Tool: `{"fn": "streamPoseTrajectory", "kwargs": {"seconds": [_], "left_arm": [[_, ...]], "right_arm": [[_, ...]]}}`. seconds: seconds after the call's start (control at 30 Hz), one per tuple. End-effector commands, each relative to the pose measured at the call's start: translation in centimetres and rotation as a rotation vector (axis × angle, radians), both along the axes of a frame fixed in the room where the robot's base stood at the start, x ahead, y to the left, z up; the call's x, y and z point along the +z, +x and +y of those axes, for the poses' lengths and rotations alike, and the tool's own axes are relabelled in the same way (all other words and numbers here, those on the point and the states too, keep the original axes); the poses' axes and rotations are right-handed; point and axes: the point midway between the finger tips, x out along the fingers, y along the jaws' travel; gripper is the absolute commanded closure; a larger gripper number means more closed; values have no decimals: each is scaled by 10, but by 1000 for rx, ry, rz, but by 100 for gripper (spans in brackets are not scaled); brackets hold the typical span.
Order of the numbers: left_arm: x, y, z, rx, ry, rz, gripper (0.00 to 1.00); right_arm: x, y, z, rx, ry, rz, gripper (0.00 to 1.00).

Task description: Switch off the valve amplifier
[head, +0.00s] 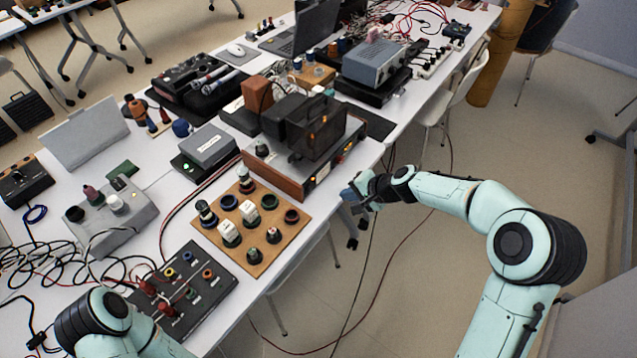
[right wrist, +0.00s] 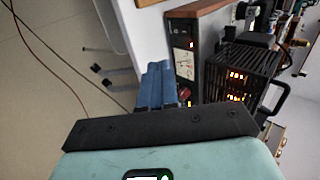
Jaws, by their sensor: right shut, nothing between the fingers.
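The valve amplifier (head: 324,172) stands at the table's right edge, with wooden sides and a dark cage (head: 318,128) over glowing orange valves. Its front panel faces my right arm. In the right wrist view the amplifier's front panel (right wrist: 184,63) shows a pale meter, a red knob (right wrist: 184,92) and small lit orange lamps. My right gripper (head: 352,196) is shut and empty, just off the table edge in front of the panel. Its blue fingers show in the right wrist view (right wrist: 160,84), close to the red knob; contact cannot be told. My left gripper is out of view.
A wooden board (head: 252,222) with knobs and sockets lies in front of the amplifier. A black terminal box (head: 205,285) and loose cables are nearer. A grey instrument (head: 374,62) stands farther back. Floor to the right is open, with cables hanging down.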

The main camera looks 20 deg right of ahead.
Motion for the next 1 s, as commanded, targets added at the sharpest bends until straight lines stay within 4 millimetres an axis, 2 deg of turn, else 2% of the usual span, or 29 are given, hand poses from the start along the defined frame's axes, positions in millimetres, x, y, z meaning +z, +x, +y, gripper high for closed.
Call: {"fn": "streamPoseTrajectory", "kwargs": {"seconds": [0.03,0.13,0.6,0.77,1.0], "left_arm": [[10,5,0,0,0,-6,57],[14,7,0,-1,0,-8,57],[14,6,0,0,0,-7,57],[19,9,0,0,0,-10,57],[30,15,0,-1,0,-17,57]], "right_arm": [[4,-2,-3,-4,0,3,100],[2,-4,-5,-3,-2,1,100],[-4,-3,-2,0,-2,2,100],[-21,9,9,1,0,4,100],[-58,37,31,2,0,3,100]]}}
